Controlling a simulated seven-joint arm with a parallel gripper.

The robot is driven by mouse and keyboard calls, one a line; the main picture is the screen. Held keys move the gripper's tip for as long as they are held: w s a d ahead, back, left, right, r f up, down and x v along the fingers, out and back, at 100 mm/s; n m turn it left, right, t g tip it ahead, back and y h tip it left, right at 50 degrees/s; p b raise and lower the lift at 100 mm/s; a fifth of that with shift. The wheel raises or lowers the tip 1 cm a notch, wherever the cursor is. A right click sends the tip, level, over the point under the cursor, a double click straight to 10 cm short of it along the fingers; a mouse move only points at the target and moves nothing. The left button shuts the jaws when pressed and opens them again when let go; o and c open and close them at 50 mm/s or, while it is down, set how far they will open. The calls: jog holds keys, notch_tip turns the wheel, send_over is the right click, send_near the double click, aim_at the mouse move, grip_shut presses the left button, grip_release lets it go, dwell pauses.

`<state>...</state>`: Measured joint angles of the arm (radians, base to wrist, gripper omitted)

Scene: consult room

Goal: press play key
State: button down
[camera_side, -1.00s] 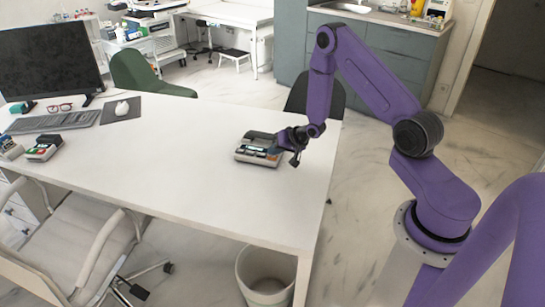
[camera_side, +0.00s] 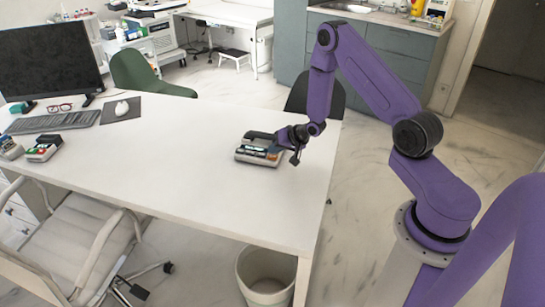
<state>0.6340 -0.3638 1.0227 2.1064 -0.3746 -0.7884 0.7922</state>
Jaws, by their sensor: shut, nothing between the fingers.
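A small grey desktop device with a row of keys along its front (camera_side: 257,156) lies on the white desk, near its right end. The keys are too small to tell which is the play key. My gripper (camera_side: 294,160) is at the right end of the device, low and close to it. It is shut and holds nothing. I cannot tell whether its tips touch the device. The arm's end hides part of the device's right side.
The white desk (camera_side: 190,180) is clear around the device. A dark chair (camera_side: 297,97) stands behind the desk's right end, and a waste bin (camera_side: 265,275) stands below.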

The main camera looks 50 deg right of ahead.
aim_at(275, 157)
jog(key=shift+r, duration=0.3)
jog(key=shift+r, duration=2.5)
